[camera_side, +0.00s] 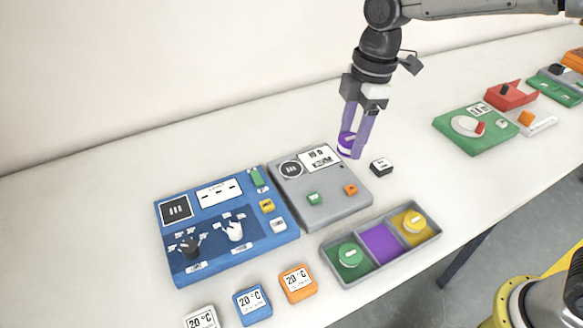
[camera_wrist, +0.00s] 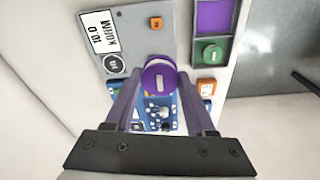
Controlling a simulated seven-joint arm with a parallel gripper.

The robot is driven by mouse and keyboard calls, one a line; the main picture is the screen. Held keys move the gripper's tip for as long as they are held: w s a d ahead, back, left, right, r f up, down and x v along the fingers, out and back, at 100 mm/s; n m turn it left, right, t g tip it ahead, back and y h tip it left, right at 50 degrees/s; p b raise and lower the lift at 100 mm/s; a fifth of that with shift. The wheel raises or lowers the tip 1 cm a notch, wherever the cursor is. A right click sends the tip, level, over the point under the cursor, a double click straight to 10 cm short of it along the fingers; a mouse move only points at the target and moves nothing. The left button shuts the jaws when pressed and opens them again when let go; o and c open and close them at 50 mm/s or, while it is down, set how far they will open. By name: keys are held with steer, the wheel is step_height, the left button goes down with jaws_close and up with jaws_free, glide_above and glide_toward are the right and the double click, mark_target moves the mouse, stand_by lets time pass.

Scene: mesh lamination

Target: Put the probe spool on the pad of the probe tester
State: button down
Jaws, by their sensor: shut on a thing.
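The probe spool, a short purple and white spool (camera_side: 346,142), is held between the fingertips of my gripper (camera_side: 356,146); it also shows in the wrist view (camera_wrist: 159,78). My gripper is shut on it and holds it above the table, by the far right corner of the grey probe tester (camera_side: 335,206). The tester has a round dark pad (camera_side: 291,169) with a white ring and marks, a "10.0" display, a green button and an orange button. The pad is bare; in the wrist view it (camera_wrist: 115,63) lies left of the spool.
A grey tray (camera_side: 327,258) in front holds a green spool (camera_side: 349,257) and a yellow spool (camera_side: 413,224) beside an empty purple middle compartment (camera_side: 381,243). A blue device (camera_side: 228,258) adjoins the tester's left.

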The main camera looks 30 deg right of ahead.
steer(key=w+a+f, duration=0.4)
steer(key=w+f, duration=0.2)
steer(key=w, duration=0.3)
glide_above(290, 169)
steer(key=f, duration=0.4)
steer(key=shift+s+d+f, duration=0.15)
steer(key=shift+d+f, duration=0.1)
steer(key=shift+f, duration=1.7)
steer(key=shift+f, duration=0.2)
steer(key=shift+c, duration=1.2)
jaws_free()
steer(key=shift+r, duration=0.1)
step_height(290, 169, up, 12)
steer(key=d, duration=0.1)
steer(key=shift+d, duration=0.15)
